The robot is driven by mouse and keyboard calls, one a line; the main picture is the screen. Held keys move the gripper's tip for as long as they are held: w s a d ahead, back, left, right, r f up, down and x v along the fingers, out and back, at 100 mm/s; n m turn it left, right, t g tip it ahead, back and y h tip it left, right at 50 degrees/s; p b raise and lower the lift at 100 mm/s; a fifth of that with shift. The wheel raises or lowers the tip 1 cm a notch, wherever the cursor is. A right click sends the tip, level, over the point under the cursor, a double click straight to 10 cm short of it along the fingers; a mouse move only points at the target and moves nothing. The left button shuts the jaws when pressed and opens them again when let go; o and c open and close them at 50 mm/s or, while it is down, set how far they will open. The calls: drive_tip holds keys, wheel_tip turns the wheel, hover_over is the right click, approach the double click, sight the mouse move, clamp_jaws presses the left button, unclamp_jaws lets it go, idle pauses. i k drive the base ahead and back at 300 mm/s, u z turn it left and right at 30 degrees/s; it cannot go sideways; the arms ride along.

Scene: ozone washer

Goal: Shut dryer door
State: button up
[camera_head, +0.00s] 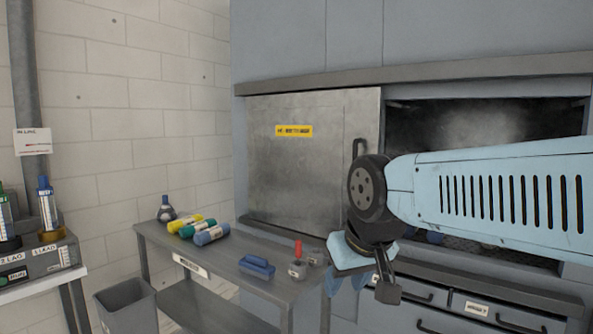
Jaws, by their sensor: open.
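The dryer door (300,170) is a flat grey metal panel with a yellow label, at the centre of the view. A black vertical handle (358,149) is near its right edge, partly hidden by my arm. Right of the door, the dryer opening (470,118) is uncovered and shows a dark, hazy inside. My arm reaches in from the right across this opening. My gripper (362,284) is open and points down, below and slightly right of the handle, apart from it. I see nothing held between its fingers, though the wrist hides part of them.
A grey bench (215,262) at lower left holds several coloured bottles (210,235), a blue item (257,266) and a red-handled tool (297,250). A grey bin (126,306) stands beside it. Drawers (480,308) are below the opening.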

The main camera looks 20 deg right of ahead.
sight(302, 147)
drive_tip(key=z, duration=0.3)
drive_tip(key=i, duration=1.2)
drive_tip(key=z, duration=0.1)
drive_tip(key=k, duration=0.95)
drive_tip(key=u, duration=0.45)
drive_tip(key=i, duration=1)
drive_tip(key=z, duration=0.05)
